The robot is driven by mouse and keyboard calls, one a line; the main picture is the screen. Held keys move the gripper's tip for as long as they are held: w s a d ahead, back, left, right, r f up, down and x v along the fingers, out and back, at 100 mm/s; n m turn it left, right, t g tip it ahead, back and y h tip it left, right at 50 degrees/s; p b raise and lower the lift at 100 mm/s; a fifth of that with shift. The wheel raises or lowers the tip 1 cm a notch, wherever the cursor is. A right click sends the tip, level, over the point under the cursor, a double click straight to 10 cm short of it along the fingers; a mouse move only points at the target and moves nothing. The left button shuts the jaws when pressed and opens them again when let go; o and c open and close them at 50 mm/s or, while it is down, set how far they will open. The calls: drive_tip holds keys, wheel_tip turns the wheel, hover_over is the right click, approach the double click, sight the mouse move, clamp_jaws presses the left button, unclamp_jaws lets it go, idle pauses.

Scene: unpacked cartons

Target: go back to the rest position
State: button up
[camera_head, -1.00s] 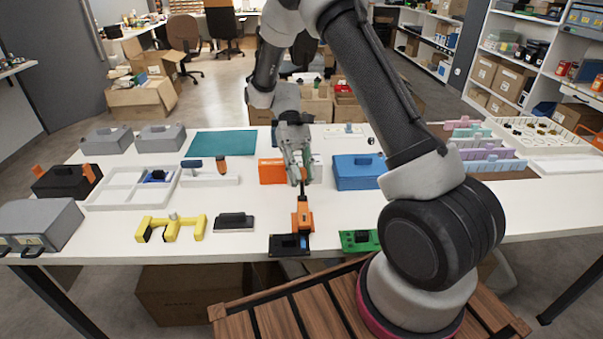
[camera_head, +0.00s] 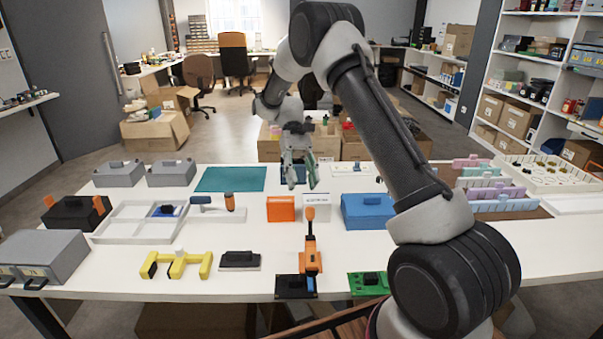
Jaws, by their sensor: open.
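My gripper (camera_head: 301,184) hangs from the raised arm above the back middle of the white table (camera_head: 270,235). Its fingers point down and are apart, with nothing between them. Below and nearer stands an orange tool (camera_head: 310,257) with a black tip, upright by a black base plate (camera_head: 293,287); the gripper is clear of it. An orange box (camera_head: 281,208) and a small white label card (camera_head: 316,200) stand just in front of the gripper. Whether a dark blue item behind the fingers touches them cannot be told.
A blue box (camera_head: 368,212) and green board (camera_head: 369,284) lie near my arm. A white tray (camera_head: 125,222), yellow stand (camera_head: 176,264), black block (camera_head: 240,260) and grey boxes (camera_head: 42,258) fill the left. Pastel dividers (camera_head: 490,190) and a cream tray (camera_head: 548,173) are at the right.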

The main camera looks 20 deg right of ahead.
drive_tip(key=shift+v, duration=1.05)
